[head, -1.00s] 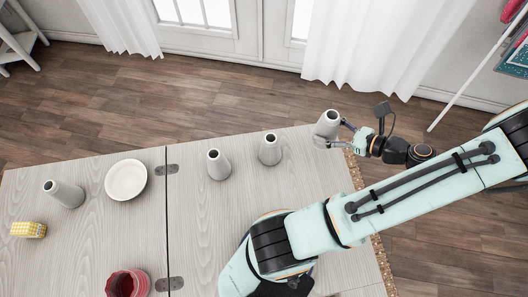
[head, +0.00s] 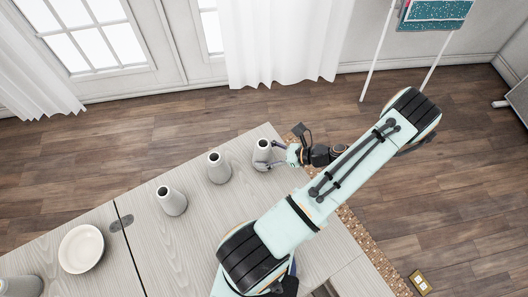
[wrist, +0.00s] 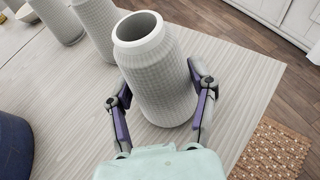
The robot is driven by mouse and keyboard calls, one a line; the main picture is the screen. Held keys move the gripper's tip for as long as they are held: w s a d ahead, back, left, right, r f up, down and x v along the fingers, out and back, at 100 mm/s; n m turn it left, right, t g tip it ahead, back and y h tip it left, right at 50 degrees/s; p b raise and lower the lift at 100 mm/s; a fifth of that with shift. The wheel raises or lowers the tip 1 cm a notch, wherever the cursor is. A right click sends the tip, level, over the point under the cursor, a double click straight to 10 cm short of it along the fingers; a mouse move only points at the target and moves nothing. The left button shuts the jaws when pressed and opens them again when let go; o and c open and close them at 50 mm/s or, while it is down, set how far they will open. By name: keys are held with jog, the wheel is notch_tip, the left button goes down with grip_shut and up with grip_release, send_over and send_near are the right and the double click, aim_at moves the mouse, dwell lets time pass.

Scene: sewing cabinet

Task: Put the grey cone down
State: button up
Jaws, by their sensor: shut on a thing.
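The grey cone (head: 262,151) is upright at the table's far corner, in the head view. It is hollow, with a pale rim and a ribbed side, and it fills the middle of the wrist view (wrist: 158,75). My gripper (head: 268,160) is shut on it, one finger on each side, low on its body. Its base looks at or very near the tabletop (head: 196,240); I cannot tell whether it touches. Two similar cones stand to its left, a nearer one (head: 219,168) and a farther one (head: 172,201).
A white round dish (head: 81,249) lies left of the table's seam. Another cone (head: 22,287) is at the lower left picture edge. The table's edge and corner are close to the held cone, with floor (head: 180,140) beyond. A patterned brown strip (head: 362,245) runs along the right side.

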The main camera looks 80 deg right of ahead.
jog(key=o, duration=1.2)
jog(key=shift+f, duration=0.1)
